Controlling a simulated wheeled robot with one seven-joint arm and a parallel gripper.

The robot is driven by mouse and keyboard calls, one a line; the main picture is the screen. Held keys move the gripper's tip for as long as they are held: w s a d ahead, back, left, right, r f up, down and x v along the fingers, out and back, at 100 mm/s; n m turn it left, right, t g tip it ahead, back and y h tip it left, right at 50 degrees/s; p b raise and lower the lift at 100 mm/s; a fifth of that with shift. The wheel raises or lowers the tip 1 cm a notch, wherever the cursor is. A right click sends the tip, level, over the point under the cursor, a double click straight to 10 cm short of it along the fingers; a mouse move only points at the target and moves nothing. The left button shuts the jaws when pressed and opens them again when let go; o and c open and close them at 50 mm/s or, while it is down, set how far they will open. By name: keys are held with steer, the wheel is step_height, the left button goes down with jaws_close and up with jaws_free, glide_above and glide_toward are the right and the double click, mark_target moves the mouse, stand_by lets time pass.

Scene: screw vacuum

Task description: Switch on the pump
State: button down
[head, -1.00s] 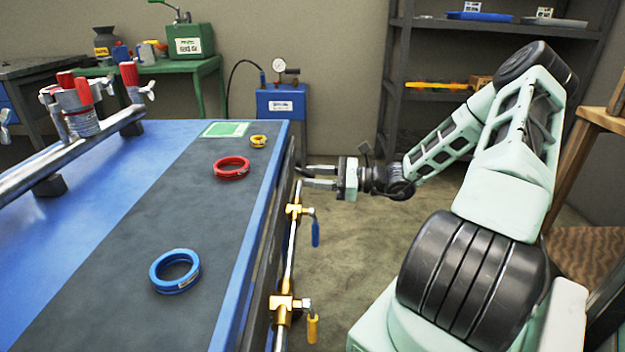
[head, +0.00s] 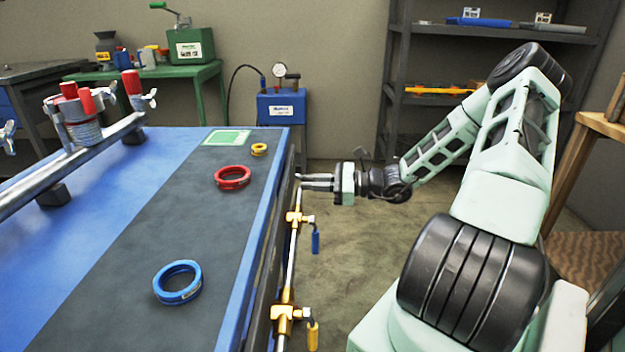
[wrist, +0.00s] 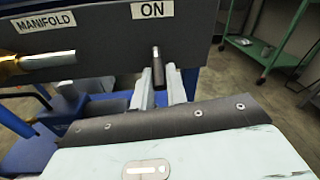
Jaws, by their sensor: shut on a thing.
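In the wrist view, a dark panel (wrist: 110,38) on the bench side carries an ON label (wrist: 152,10). In the head view my gripper (head: 303,182) is at the bench's right side, and the lever is too small to make out there. A blue pump unit (head: 283,107) with a round gauge stands at the back, beyond the bench.
The bench (head: 215,290) bears a blue ring (head: 177,297), a red ring (head: 216,178) and a small yellow ring (head: 258,154). A brass pipe with a blue-handled valve (head: 315,242) and a yellow-handled valve (head: 312,335) runs along its side.

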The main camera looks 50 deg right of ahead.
steer(key=r+g+h+p, duration=0.1)
steer(key=r+p, duration=0.1)
steer(key=p, duration=0.2)
steer(key=shift+s+p, duration=0.1)
steer(key=shift+p, duration=0.25)
steer(key=g+p, duration=0.1)
steer(key=p, duration=0.1)
steer(key=r+g+h+p, duration=0.1)
steer(key=p, duration=0.1)
steer(key=shift+s+d+h, duration=0.1)
steer(key=shift+h, duration=0.2)
steer(key=g+h+p, duration=0.1)
steer(key=p, duration=0.1)
steer(key=r+g+h+p, duration=0.1)
steer(key=g+p, duration=0.1)
steer(key=shift+n+g+h, duration=0.3)
steer(key=shift+w+r+g+h+p, duration=0.2)
steer(key=shift+r+g+h+p, duration=0.1)
steer(key=shift+g+h+p, duration=0.5)
steer(key=c, duration=1.4)
jaws_free()
steer(key=p+v, duration=0.4)
steer(key=v, duration=1.3)
steer(key=shift+r+p, duration=0.15)
steer(key=shift+p, duration=0.15)
